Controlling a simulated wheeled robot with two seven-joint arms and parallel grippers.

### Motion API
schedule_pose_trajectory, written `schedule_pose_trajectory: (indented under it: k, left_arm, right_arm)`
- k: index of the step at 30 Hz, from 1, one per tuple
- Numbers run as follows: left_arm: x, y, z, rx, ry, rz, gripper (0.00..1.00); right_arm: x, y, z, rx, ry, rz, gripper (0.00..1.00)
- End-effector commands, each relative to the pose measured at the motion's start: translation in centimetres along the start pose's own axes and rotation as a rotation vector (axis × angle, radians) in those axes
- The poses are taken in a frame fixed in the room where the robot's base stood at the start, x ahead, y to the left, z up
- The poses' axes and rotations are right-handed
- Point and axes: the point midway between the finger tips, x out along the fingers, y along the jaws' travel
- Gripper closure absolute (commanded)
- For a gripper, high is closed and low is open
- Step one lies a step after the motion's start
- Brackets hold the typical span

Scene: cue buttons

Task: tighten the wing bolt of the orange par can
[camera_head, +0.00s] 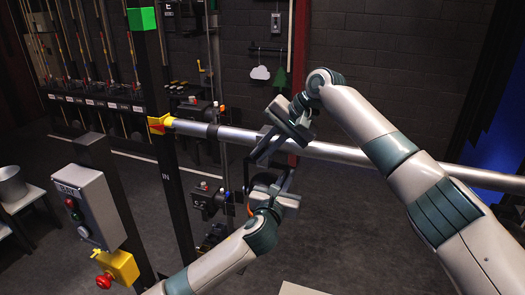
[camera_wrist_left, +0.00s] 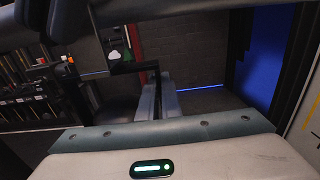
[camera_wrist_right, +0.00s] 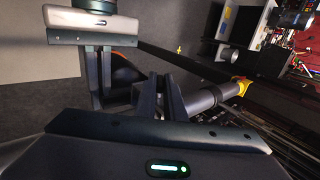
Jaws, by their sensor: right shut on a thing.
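The par can is mostly hidden; a patch of orange, likely its body (camera_wrist_right: 122,75), shows behind my right fingers in the right wrist view. Its dark yoke hangs below the grey pipe (camera_head: 355,153). My right gripper (camera_head: 258,155) comes down over the pipe from the right and is shut just below it at the clamp, seemingly on the wing bolt, which its fingers hide. Those fingers also show in the right wrist view (camera_wrist_right: 158,95). My left gripper (camera_head: 285,177) is lower, beside the yoke. In the left wrist view a dark bar stands between its fingers (camera_wrist_left: 158,98); whether they press it is unclear.
The pipe ends at a yellow piece (camera_head: 160,123) beside a dark post with a green top (camera_head: 142,19). Dark fixtures (camera_head: 207,203) are just left of my left gripper.

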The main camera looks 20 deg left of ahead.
Motion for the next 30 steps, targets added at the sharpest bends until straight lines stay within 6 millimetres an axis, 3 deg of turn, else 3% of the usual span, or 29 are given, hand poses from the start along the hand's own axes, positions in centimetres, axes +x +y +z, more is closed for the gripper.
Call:
schedule_pose_trajectory:
  k: [15, 26, 27, 28, 30]
  left_arm:
    - [-0.01, -0.04, -0.06, 0.0, 0.001, -0.001, 1.0]
    - [0.0, -0.02, -0.07, 0.0, 0.001, 0.0, 1.0]
    - [0.0, -0.02, -0.07, 0.0, 0.001, 0.0, 1.0]
    - [0.0, -0.02, -0.07, 0.0, 0.001, 0.0, 1.0]
    - [0.0, -0.02, -0.07, 0.0, 0.001, 0.0, 1.0]
  right_arm:
    - [0.2, 0.62, 0.13, -0.004, -0.004, -0.306, 1.0]
    - [0.1, 0.61, 0.06, -0.007, -0.001, -0.324, 1.0]
    - [0.1, 0.61, 0.05, -0.007, -0.001, -0.324, 0.84]
    - [0.1, 0.61, 0.05, -0.006, -0.001, -0.324, 0.77]
    - [0.09, 0.61, 0.04, -0.006, 0.0, -0.323, 0.72]
